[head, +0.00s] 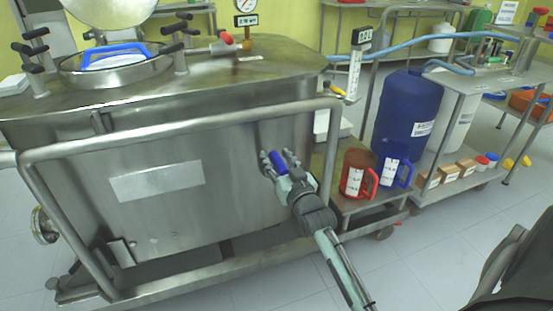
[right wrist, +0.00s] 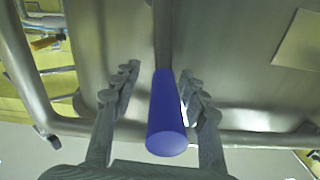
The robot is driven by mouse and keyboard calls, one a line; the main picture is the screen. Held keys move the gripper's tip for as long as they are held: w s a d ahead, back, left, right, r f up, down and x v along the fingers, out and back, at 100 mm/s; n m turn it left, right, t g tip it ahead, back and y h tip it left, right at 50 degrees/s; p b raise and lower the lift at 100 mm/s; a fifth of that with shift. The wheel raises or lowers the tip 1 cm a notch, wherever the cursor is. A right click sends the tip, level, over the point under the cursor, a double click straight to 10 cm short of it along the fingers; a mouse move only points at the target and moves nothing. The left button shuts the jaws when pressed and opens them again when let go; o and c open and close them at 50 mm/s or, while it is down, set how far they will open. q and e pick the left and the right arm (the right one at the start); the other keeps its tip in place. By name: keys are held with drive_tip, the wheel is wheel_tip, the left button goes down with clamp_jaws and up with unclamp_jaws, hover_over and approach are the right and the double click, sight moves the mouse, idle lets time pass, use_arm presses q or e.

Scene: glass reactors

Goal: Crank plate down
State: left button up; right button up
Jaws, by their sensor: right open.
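A blue crank handle (head: 278,162) sticks out from the front wall of the steel reactor tank (head: 215,160), near its right end. In the right wrist view the blue handle (right wrist: 167,112) points toward the camera on a grey metal shaft. My right gripper (head: 280,160) is at the handle. Its fingers are open, one on each side of the handle, with a visible gap on both sides in the wrist view. A pale rectangular plate (head: 157,180) is on the tank front to the left. My left gripper is not in view.
A steel tube rail (head: 190,124) runs across the tank front above the gripper. To the right, a red jug (head: 353,176) and a blue jug (head: 396,172) stand on a low cart shelf near a large blue barrel (head: 407,115). The floor in front is clear.

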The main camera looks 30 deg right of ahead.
drive_tip(key=shift+c, duration=0.4)
drive_tip(key=shift+d, duration=0.1)
clamp_jaws()
